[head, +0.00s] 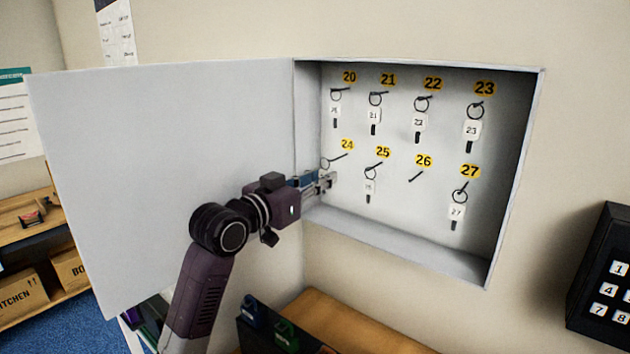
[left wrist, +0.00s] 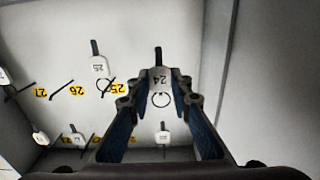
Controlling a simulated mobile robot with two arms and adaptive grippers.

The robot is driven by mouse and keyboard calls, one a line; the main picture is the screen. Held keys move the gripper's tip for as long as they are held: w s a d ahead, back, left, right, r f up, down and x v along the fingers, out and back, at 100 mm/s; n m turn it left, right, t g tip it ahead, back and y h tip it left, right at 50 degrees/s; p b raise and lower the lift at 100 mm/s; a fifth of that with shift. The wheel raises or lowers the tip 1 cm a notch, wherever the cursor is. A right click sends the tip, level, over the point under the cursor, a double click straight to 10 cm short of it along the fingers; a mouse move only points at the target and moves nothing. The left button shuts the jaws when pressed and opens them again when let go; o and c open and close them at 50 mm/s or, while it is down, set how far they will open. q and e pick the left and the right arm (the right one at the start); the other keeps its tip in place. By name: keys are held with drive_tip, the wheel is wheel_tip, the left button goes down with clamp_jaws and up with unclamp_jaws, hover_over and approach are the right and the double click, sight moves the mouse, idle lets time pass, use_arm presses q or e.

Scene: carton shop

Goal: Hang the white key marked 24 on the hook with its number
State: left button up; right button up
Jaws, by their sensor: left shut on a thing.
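My left gripper (head: 326,183) is inside the open key cabinet, just below the yellow 24 label (head: 347,145). It is shut on the white key marked 24, whose tag (left wrist: 161,77) shows between the fingers in the left wrist view. The key's ring (head: 325,163) sticks out above the fingertips in the head view, at the front tip of hook 24 (head: 338,158). I cannot tell whether the ring is around the hook or only beside it. The gripper hides the tag in the head view. My right gripper is not in view.
The cabinet (head: 420,253) has its door (head: 170,170) swung open to the left, beside my arm. Keys hang on hooks 20 to 23, 25 (head: 370,187) and 27; hook 26 (head: 415,176) is bare. A black keypad (head: 603,280) is at the right.

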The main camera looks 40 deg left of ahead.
use_arm(q)
drive_tip(key=shift+w+a+f, duration=0.1)
drive_tip(key=shift+w+f, duration=0.1)
drive_tip(key=shift+w, duration=0.7)
drive_tip(key=shift+w+a+f, duration=0.1)
drive_tip(key=shift+w+f, duration=0.1)
drive_tip(key=shift+w, duration=0.65)
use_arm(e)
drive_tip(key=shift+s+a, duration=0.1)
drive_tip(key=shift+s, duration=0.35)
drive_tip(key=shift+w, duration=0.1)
use_arm(q)
drive_tip(key=o, duration=0.9)
drive_tip(key=s, duration=0.4)
drive_tip(key=s+d, duration=0.1)
drive_tip(key=s, duration=0.7)
drive_tip(key=shift+d, duration=0.2)
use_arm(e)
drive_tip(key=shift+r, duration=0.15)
